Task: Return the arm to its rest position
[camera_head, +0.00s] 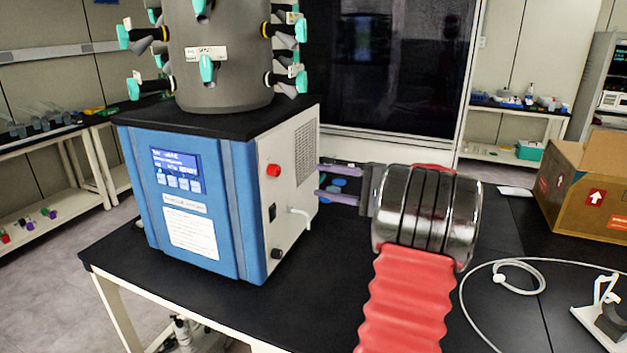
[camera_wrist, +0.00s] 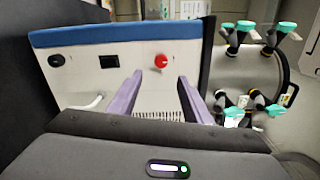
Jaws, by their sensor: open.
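My gripper (camera_head: 338,184) is at the right side of the freeze dryer, its two purple fingers pointing left toward the side panel. In the wrist view my gripper (camera_wrist: 154,92) has its fingers spread apart with nothing between them. The freeze dryer (camera_head: 205,215) is a blue and white box with a lit screen, standing on the black bench. Its side panel shows in the wrist view (camera_wrist: 90,78) with a red knob (camera_wrist: 161,62) and a black switch. Whether the fingertips touch the panel cannot be told. My arm reaches in from the lower right.
A grey chamber (camera_head: 222,75) with several teal-handled valves stands on the dryer. A cardboard box (camera_head: 590,185) is on the bench at the right, with a white hose (camera_head: 520,283) and a small stand (camera_head: 605,318). The bench (camera_head: 310,300) is bare in front of the dryer.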

